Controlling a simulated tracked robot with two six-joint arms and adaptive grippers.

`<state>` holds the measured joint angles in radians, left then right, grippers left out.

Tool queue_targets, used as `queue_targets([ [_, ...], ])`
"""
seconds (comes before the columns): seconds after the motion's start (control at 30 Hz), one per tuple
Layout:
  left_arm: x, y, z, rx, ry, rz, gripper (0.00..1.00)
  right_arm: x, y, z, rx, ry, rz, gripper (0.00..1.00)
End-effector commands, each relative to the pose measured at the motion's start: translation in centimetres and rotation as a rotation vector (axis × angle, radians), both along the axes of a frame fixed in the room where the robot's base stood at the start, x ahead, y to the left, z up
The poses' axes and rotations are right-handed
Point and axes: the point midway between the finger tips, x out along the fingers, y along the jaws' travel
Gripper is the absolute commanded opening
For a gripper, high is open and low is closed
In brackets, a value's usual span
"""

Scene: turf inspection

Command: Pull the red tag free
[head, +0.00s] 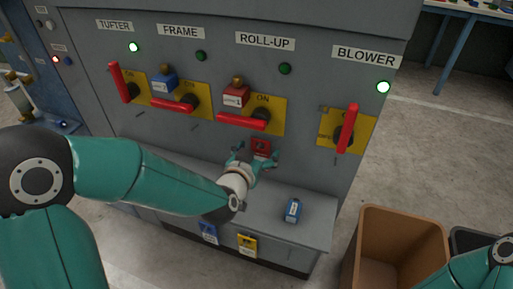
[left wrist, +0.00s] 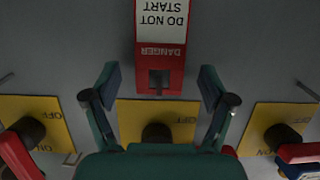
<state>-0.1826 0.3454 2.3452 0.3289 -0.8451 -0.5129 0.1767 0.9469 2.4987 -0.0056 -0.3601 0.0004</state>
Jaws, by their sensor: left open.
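The red tag (head: 261,147) is on the grey panel below the ROLL-UP switch. In the left wrist view the red tag (left wrist: 143,66) appears upside down, with a white "DO NOT START" field, a "DANGER" band and a dark slot at its end. My left gripper (head: 256,157) is at the tag and open. In the left wrist view its fingers (left wrist: 158,85) stand apart on either side of the tag's slotted end, with gaps on both sides. My right gripper is outside the views; only part of my right arm shows at the lower right.
A red padlock (head: 235,97) is on the ROLL-UP switch and a blue padlock (head: 164,84) on FRAME. Red handles, including BLOWER's (head: 347,128), project from the panel. A blue item (head: 292,211) lies on the grey ledge (head: 315,229). A brown bin (head: 375,235) stands at right.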

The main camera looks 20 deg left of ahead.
Motion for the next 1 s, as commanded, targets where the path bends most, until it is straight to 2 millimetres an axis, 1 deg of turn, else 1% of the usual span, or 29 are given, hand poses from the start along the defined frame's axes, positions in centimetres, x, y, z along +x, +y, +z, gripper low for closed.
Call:
queue_targets([
  [0.03, 0.42, -0.01, -0.19, 0.0, 0.001, 0.0, 0.83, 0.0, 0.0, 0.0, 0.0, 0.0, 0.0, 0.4],
  [0.13, 0.85, -0.05, -0.29, 0.001, 0.001, -0.001, 0.83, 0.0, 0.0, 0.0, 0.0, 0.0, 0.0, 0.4],
  [0.43, 1.01, -0.09, -0.32, 0.001, 0.001, -0.001, 0.83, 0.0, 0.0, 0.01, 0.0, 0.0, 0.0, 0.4],
  [0.77, 0.99, -0.08, -0.3, 0.001, 0.0, -0.001, 0.28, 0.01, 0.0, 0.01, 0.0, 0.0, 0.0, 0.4],
  [0.8, 1.0, -0.08, -0.29, 0.001, 0.0, -0.001, 0.22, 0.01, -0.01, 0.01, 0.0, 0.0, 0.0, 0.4],
  [0.83, 1.0, -0.08, -0.29, 0.001, 0.0, -0.001, 0.5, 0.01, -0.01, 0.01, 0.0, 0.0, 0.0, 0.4],
  [0.97, 1.0, -0.07, -0.28, 0.001, 0.0, -0.001, 0.28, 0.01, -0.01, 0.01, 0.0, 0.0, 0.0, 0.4],
  [1.0, 1.0, -0.07, -0.28, 0.001, 0.0, -0.001, 0.21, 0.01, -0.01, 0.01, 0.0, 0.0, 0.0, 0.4],
])
